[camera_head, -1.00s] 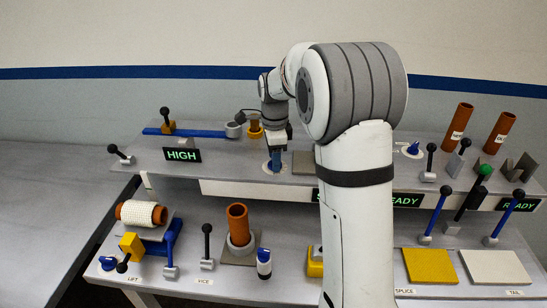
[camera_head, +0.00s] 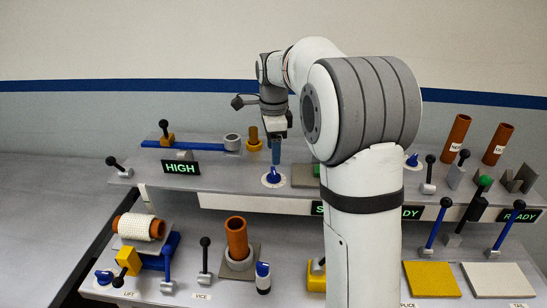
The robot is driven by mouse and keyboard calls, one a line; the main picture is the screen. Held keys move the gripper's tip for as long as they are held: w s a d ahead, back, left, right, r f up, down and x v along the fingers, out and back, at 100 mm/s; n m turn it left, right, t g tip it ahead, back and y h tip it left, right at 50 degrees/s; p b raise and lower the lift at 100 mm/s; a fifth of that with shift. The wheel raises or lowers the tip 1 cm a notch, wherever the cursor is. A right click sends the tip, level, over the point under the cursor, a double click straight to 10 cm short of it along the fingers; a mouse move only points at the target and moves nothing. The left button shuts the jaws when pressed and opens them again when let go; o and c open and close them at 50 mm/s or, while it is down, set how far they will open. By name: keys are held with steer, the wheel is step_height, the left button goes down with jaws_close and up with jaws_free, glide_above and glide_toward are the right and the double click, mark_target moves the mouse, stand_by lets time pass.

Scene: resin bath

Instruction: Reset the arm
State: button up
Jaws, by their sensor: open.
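My arm reaches from the lower right over the bench toward the back shelf. My gripper (camera_head: 276,149) points down just above a blue knob (camera_head: 272,175) on a round white plate. I see clear space between the gripper and the knob. The gripper is open, with nothing visible in it, though its fingers are small in this view. My arm hides part of the shelf and the middle of the bench.
A HIGH sign (camera_head: 181,167) is at the shelf's front. Brown tubes (camera_head: 456,138) stand at right. Several levers, including a green-topped one (camera_head: 482,186), stand along the bench.

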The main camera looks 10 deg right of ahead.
steer(key=shift+s+r, duration=0.1)
steer(key=shift+s+r+n, duration=0.1)
steer(key=shift+s+n, duration=0.2)
steer(key=s+f+n+t, duration=0.1)
steer(key=s+f+n, duration=0.1)
steer(key=s+n, duration=0.7)
steer(key=s+f+n+t, duration=0.2)
steer(key=s+n, duration=0.7)
steer(key=s, duration=1)
steer(key=shift+a, duration=0.15)
